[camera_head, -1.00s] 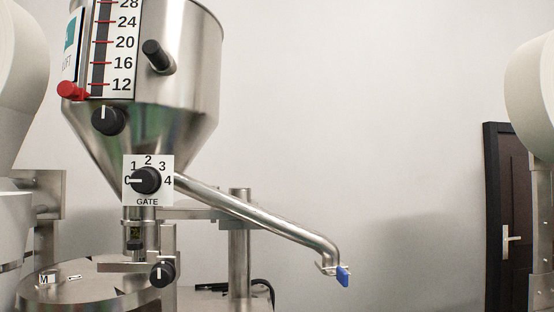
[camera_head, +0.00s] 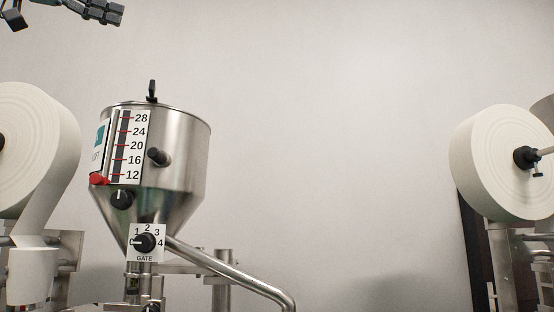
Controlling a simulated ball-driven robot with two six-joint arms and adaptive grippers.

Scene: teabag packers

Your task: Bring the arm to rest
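A dark gripper (camera_head: 98,12), which I take to be my left one, shows at the top left edge of the head view. It is partly cut off by the frame, and I cannot tell whether its fingers are open or shut. I see nothing held in it. It is up and to the left of the steel hopper (camera_head: 183,160), apart from it. My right gripper is not in view.
White paper rolls stand at left (camera_head: 30,135) and right (camera_head: 490,165).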

